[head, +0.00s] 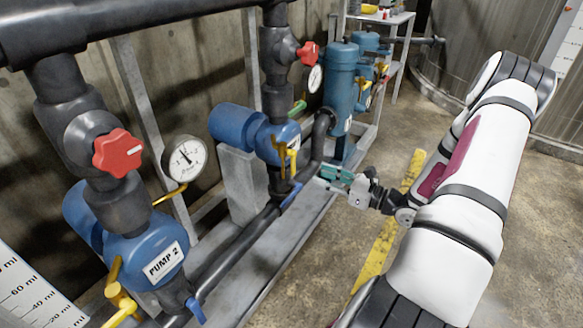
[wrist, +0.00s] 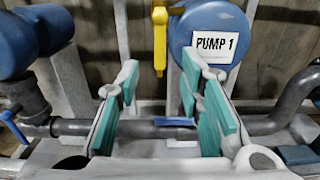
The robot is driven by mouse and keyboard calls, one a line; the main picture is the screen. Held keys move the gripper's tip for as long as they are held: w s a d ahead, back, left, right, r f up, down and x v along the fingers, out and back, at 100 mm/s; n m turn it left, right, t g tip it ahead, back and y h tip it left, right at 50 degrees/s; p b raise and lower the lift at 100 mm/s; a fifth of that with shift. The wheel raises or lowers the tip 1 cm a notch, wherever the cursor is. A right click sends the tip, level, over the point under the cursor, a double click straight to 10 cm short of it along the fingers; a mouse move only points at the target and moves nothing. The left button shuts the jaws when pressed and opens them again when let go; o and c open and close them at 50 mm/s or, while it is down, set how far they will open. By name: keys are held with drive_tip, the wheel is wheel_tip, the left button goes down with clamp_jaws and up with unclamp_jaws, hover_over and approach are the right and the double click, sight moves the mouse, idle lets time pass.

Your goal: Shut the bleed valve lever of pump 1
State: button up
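Pump 1 (wrist: 212,38) is the blue pump with the "PUMP 1" label in the wrist view; it is the middle pump (head: 232,122) in the head view. A yellow lever (wrist: 160,48) hangs straight down left of the label; it also shows in the head view (head: 292,160). A small blue lever (wrist: 175,121) lies on the dark pipe below, roughly along it; it appears tilted in the head view (head: 291,195). I cannot tell which is the bleed valve lever. My gripper (head: 335,178) is open and empty, right of both levers; its teal fingers frame the blue lever in the wrist view.
Pump 2 (head: 140,255) stands at the left front, with a red handwheel (head: 118,153) and gauge (head: 184,158) above it. A blue vertical cylinder (head: 340,88) stands behind my gripper. A grey frame runs along the pumps. The floor around the yellow stripe (head: 378,248) is clear.

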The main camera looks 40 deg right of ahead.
sight(295, 165)
drive_tip(key=b+x, duration=0.2)
drive_tip(key=x, duration=0.8)
drive_tip(key=shift+w+a, duration=0.15)
drive_tip(key=shift+w, duration=0.25)
clamp_jaws()
